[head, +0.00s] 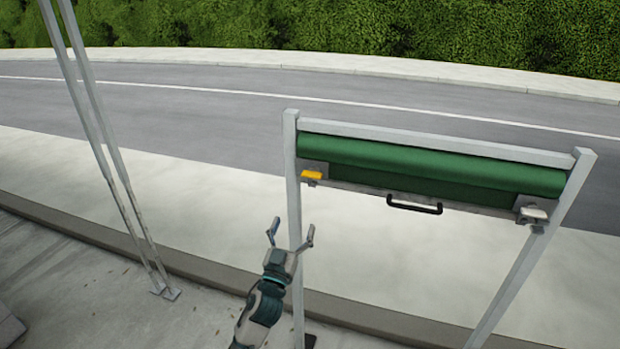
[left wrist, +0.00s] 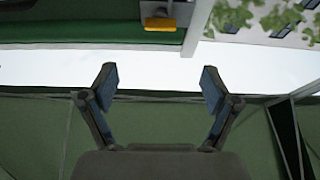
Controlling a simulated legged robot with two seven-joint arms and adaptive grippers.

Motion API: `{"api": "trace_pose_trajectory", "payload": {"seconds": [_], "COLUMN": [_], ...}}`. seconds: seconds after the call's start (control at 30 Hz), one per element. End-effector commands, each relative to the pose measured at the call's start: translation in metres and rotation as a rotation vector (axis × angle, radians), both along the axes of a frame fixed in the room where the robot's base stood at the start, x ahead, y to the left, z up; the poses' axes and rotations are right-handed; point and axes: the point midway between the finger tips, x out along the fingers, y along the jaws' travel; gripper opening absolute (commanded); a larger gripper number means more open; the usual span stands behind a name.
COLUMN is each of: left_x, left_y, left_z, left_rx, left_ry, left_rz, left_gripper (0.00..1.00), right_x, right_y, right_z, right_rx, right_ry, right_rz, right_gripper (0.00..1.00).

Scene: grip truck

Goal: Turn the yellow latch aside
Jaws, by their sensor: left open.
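The yellow latch (head: 311,176) is on a grey plate at the left end of the green roller cover, beside the left post. In the left wrist view the yellow latch (left wrist: 160,23) is at the top middle, beyond the fingertips. My left gripper (head: 291,236) is open and empty, below the latch and in front of the left post in the head view. Its two spread fingers (left wrist: 154,88) also show in the left wrist view, with a gap between them and the latch. My right gripper is in neither view.
The green roller cover (head: 430,165) hangs in a grey frame (head: 292,200). A black handle (head: 414,205) is at its lower edge. A white latch (head: 534,213) is at its right end. Two thin poles (head: 115,160) stand at the left. A road and hedge lie behind.

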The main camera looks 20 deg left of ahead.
Motion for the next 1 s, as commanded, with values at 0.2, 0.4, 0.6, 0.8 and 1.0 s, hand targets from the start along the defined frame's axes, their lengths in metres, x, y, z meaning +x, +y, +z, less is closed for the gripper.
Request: {"api": "trace_pose_trajectory", "payload": {"seconds": [0.2,0.4,0.6,0.8,1.0], "left_x": [0.046,0.090,0.125,0.142,0.145], "left_y": [-0.001,-0.003,-0.004,-0.005,-0.005], "left_z": [0.022,0.040,0.053,0.059,0.060], "left_rx": [-0.001,0.000,-0.001,-0.001,0.000], "left_ry": [0.001,0.001,0.002,0.003,0.002], "left_rz": [0.002,0.002,0.002,0.001,0.000], "left_gripper": [0.88,0.88,0.88,0.88,0.88], "right_x": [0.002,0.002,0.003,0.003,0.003], "right_y": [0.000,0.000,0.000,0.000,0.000], "right_z": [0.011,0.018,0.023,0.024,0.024], "right_rx": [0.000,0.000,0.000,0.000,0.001], "right_ry": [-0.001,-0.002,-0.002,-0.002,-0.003], "right_rz": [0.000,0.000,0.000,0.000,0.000], "right_gripper": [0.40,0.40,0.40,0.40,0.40]}}
